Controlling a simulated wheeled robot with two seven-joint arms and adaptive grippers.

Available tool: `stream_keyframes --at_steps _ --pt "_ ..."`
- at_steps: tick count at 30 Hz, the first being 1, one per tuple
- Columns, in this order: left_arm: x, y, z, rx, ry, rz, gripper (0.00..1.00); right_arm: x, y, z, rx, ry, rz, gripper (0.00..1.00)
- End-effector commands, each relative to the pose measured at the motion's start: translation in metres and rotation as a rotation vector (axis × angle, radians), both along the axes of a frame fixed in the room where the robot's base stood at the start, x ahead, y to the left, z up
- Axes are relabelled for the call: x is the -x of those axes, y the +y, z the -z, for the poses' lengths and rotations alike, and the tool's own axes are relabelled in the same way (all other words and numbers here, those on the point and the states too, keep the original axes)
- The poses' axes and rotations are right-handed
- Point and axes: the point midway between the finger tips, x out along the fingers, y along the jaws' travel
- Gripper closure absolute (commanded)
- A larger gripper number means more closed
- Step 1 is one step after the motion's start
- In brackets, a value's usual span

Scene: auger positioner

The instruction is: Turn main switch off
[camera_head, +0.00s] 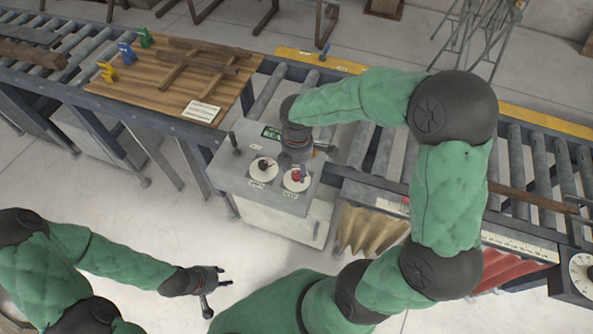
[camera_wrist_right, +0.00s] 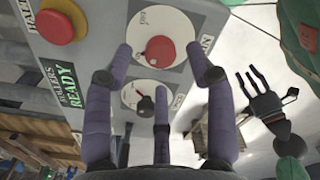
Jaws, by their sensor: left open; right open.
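The main switch is a red knob (camera_wrist_right: 160,51) on a white dial, with MAIN lettering beside it and OFF marked on the dial. It also shows in the head view (camera_head: 296,176) on the control box's sloped top. My right gripper (camera_wrist_right: 161,60) is open, its fingers spread around the red knob; I cannot tell whether any finger touches it. In the head view my right gripper (camera_head: 297,163) hangs just over that dial and partly hides it. My left gripper (camera_head: 220,290) is open and empty over the floor, and also shows in the right wrist view (camera_wrist_right: 266,100).
A black knob (camera_head: 262,166) on a second white dial is beside the main switch. A red button on a yellow base (camera_wrist_right: 57,25) and a green READY label (camera_wrist_right: 65,85) share the panel. A wooden board (camera_head: 170,100) and roller conveyor (camera_head: 540,165) lie behind.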

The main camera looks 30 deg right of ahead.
Motion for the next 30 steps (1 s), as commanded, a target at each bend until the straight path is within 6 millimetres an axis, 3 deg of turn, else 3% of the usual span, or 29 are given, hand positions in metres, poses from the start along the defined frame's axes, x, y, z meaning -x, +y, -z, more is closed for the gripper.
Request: stream_keyframes --at_steps 6,17,23,30 --pt "0.000 0.000 0.002 0.000 0.001 0.000 0.59 0.000 0.000 0.021 0.000 0.001 0.001 0.44" --pt "0.000 0.000 0.002 0.000 0.001 0.000 0.59 0.000 0.000 0.025 0.000 -0.001 0.001 0.44" --pt "0.000 0.000 0.002 0.000 0.001 0.000 0.59 0.000 0.000 0.025 0.000 -0.001 0.000 1.00" --pt "0.000 0.000 0.003 0.000 0.001 0.000 0.59 0.000 0.000 0.025 0.000 -0.001 0.008 1.00"
